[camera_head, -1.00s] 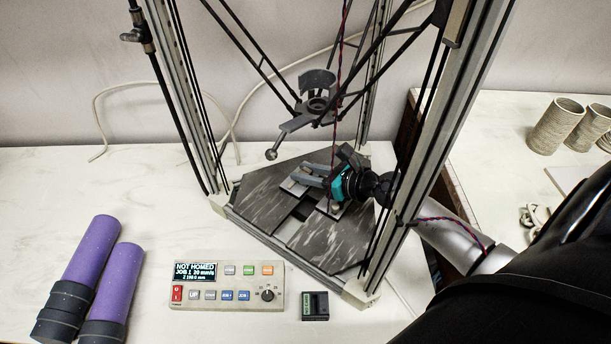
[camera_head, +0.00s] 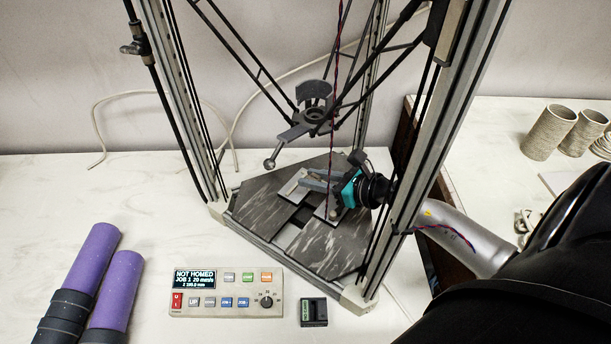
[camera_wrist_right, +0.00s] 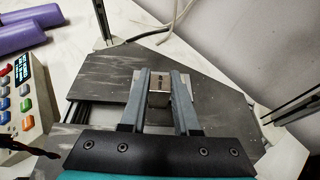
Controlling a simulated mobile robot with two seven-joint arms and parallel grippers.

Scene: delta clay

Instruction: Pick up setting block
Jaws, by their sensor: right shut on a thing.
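The setting block (camera_wrist_right: 159,90), a small metallic block with a brownish front face, sits between the two grey fingers of my right gripper (camera_wrist_right: 162,86) in the right wrist view. The fingers are shut on it from both sides. In the head view, my right gripper (camera_head: 308,179) reaches in from the right between the frame's posts, low over the dark bed plates (camera_head: 262,208). The block is too small and covered to make out there. Whether it touches the plate beneath is hard to tell. My left gripper is not in view.
The delta machine's posts (camera_head: 437,150) stand around the bed, and its effector (camera_head: 314,115) hangs above my gripper. A control box (camera_head: 227,291) and a small black box (camera_head: 313,311) lie in front. Purple cylinders (camera_head: 95,255) lie at the left; ribbed cylinders (camera_head: 549,132) stand at the right.

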